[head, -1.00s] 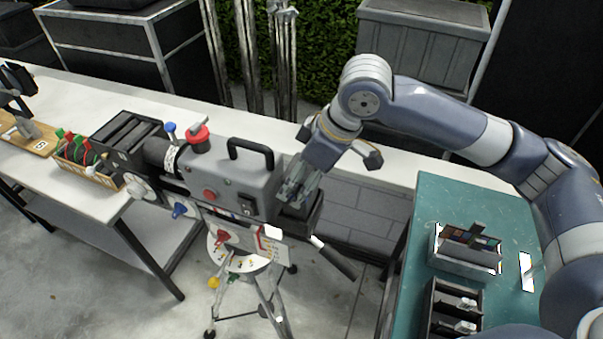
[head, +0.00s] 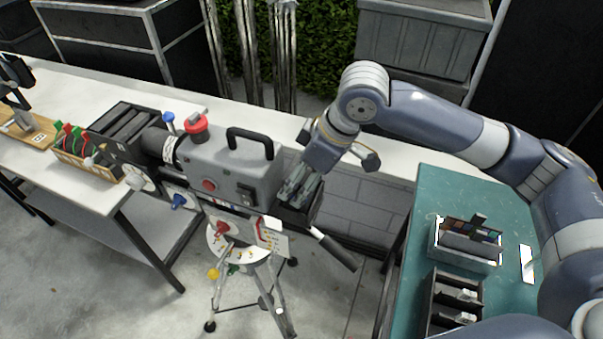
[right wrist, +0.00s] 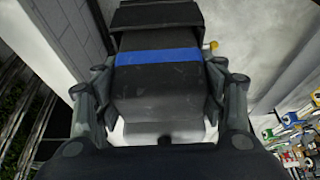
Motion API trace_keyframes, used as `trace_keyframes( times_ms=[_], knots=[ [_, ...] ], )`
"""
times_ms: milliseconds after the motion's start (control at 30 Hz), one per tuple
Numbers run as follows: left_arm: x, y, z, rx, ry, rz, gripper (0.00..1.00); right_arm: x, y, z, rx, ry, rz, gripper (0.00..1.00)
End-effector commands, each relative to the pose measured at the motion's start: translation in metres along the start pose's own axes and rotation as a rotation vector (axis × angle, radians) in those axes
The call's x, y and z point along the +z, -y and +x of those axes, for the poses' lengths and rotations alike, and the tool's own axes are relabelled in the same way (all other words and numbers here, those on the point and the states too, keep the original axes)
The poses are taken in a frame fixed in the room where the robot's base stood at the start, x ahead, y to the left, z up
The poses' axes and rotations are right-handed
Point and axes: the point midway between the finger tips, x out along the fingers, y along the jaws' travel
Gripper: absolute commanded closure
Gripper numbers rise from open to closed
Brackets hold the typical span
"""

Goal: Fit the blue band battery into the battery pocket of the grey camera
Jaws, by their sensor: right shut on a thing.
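The grey camera (head: 232,165) stands on a tripod in the middle of the head view, with a carry handle and a red knob on top. A dark open pocket (head: 297,216) sticks out at its right-hand end. My right gripper (head: 300,190) points down at this pocket from above. In the right wrist view its fingers are shut on the sides of the dark battery (right wrist: 158,88), which has a blue band (right wrist: 158,57) across its far end. A dark edge (right wrist: 155,18) lies just beyond the band. I cannot tell how far the battery sits inside. My left gripper is out of view.
A teal table (head: 437,190) on the right holds a grey box (head: 466,257) and a black rack (head: 432,300). A white bench (head: 110,190) on the left carries a basket (head: 85,165). A dark-tipped handle (head: 335,251) sticks out below the pocket.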

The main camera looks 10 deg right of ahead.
Motion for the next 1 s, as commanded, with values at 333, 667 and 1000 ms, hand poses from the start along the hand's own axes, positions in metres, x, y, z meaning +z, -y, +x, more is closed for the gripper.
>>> trace_keyframes(
  times_ms=[333, 667, 1000],
  knots=[
    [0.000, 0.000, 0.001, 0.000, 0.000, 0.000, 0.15, 0.001, 0.000, 0.002, 0.001, -0.002, 0.000, 0.12],
    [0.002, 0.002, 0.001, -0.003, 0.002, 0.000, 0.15, 0.001, 0.000, -0.002, 0.001, 0.001, 0.000, 0.12],
    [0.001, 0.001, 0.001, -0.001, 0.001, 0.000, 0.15, 0.000, -0.001, -0.067, 0.004, -0.004, -0.001, 0.12]
  ],
)
